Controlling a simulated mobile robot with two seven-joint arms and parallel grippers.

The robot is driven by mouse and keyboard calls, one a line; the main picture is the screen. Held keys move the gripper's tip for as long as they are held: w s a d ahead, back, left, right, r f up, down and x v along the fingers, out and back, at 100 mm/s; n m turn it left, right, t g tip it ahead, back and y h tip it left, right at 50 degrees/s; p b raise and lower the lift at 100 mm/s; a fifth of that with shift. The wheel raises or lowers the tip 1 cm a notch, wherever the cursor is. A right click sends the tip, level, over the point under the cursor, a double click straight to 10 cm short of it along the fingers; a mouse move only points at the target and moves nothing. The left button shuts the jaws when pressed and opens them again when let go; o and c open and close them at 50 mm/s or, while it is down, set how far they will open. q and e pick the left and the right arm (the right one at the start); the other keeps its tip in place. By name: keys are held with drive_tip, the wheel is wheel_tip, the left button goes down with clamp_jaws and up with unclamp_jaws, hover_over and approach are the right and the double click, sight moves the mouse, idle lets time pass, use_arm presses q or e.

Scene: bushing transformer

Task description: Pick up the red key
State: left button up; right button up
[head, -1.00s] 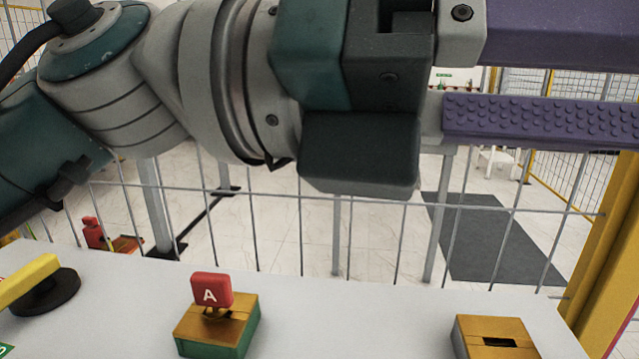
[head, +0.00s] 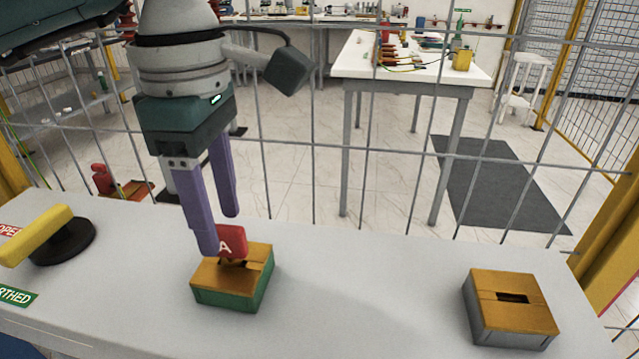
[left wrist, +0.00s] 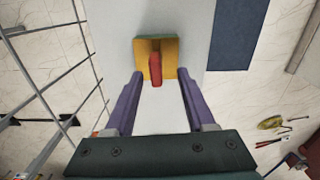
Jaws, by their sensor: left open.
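The red key (head: 231,242), marked with a white A, stands upright in the slot of a yellow-topped green box (head: 240,285) on the white table. It also shows in the left wrist view (left wrist: 156,69) on the yellow top. My left gripper (head: 219,233) is open and points down at the key. In the head view one purple finger partly covers the key's left side. In the left wrist view the fingers are spread on either side of the key's line, with clear gaps and nothing between them at the tips but the key's near end. My right gripper is not in view.
A second yellow-topped box (head: 508,305) with an empty slot sits at the right of the table (head: 380,290). A yellow handle on a black disc (head: 60,238) is at the left. A wire mesh fence (head: 400,150) stands just behind the table.

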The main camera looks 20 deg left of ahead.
sight(223, 228)
use_arm(q)
drive_tip(key=f, duration=0.4)
drive_tip(key=shift+w+a+f, duration=0.15)
drive_tip(key=shift+w+f, duration=0.1)
drive_tip(key=shift+f, duration=0.1)
drive_tip(key=shift+c, duration=0.2)
clamp_jaws()
